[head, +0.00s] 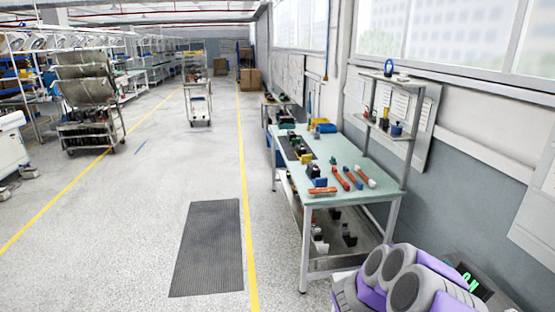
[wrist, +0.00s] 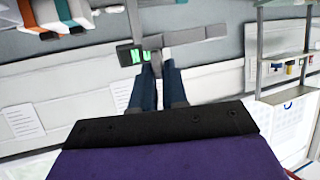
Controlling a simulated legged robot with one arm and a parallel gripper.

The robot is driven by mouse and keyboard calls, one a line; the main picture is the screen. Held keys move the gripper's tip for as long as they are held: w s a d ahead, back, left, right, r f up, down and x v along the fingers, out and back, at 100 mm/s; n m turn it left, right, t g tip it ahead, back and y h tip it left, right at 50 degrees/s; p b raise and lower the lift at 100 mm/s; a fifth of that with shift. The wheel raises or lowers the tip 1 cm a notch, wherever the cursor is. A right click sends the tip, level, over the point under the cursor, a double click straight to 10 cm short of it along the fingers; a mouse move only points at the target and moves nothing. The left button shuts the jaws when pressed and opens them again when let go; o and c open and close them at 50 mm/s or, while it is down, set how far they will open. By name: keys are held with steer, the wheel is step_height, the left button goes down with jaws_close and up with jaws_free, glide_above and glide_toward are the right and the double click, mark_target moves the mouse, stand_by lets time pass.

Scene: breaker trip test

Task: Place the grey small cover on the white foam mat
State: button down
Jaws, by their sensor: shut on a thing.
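My gripper (wrist: 158,66) shows in the wrist view as two dark blue fingers with a narrow gap. It is shut on a small grey piece at the fingertips, which I take to be the grey small cover (wrist: 190,50). Its outline is hard to separate from the grey surfaces behind it. In the head view my purple and grey arm fills the lower right corner and the fingers cannot be made out. I cannot make out the white foam mat in either view.
A dark box with green lit marks (wrist: 135,55) shows by the fingertips. A pale green workbench (head: 345,150) carries tools, several small parts and a dark mat (head: 294,148). A post with shelves (head: 385,130) rises at its right. Open floor lies left, beyond the yellow line (head: 247,220).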

steer(key=w+a+r+n+t+y+b, duration=0.25)
steer(key=w+a+n+t+y, duration=0.45)
steer(key=w+a, duration=0.5)
steer(key=s+a+n+y+b, duration=0.1)
steer(key=a+n+y, duration=0.1)
steer(key=a, duration=0.5)
steer(key=s+a+f+n+t+y+b, duration=0.1)
steer(key=a+n+y+b, duration=0.1)
steer(key=a, duration=0.6)
steer(key=shift+s+n+y, duration=0.25)
steer(key=shift+n+y, duration=0.45)
steer(key=shift+n, duration=0.6)
steer(key=shift+a+f, duration=0.1)
